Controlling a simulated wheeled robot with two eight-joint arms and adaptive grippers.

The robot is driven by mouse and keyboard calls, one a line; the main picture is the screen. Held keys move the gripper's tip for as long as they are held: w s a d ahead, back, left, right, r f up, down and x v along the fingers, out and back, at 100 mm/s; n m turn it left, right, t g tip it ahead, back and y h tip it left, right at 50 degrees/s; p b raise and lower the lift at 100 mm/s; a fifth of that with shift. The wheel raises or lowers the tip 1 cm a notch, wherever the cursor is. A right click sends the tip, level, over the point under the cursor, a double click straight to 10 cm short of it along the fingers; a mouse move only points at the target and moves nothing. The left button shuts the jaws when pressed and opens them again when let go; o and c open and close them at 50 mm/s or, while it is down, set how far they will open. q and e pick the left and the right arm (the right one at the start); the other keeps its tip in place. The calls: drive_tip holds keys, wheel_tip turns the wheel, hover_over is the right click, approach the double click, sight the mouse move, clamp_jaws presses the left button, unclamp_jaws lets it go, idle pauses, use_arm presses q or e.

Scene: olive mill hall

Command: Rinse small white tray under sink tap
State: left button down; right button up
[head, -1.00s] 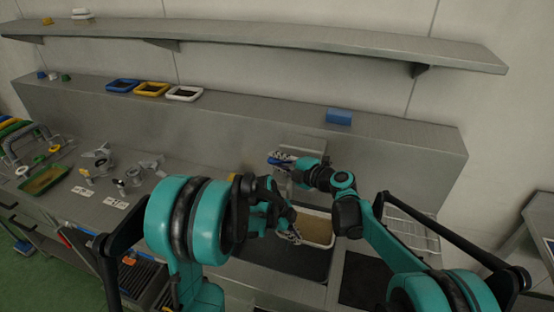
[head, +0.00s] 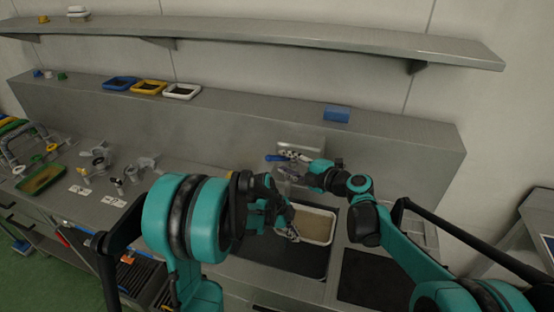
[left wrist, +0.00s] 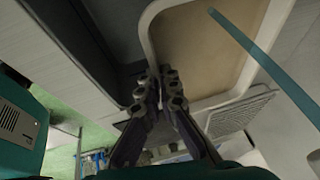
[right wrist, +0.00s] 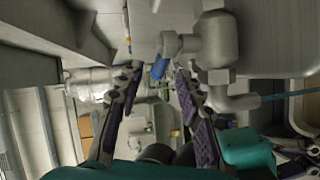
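The small white tray (head: 332,214) has a tan, dirty-looking inside and lies level over the dark sink area in the head view. My left gripper (head: 291,231) is shut on its left rim; the left wrist view shows both fingertips (left wrist: 158,82) together at the rim of the tray (left wrist: 152,35). A blue-green stream (left wrist: 255,52) crosses above the tray. The grey tap (right wrist: 215,45) has a blue lever (head: 277,158). My right gripper (head: 287,166) is open at the tap, its fingers apart around the lever (right wrist: 158,67); contact is unclear. A stream (right wrist: 290,94) leaves the spout.
Blue, yellow and white trays (head: 182,92) stand on the back ledge. A blue block (head: 336,114) sits further right on it. Metal fittings (head: 100,160) and a green tray (head: 42,178) are on the left counter. A dark panel (head: 365,278) lies right of the sink.

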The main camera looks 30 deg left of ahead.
drive_tip(key=v, duration=0.6)
drive_tip(key=shift+d, duration=0.35)
idle(0.5)
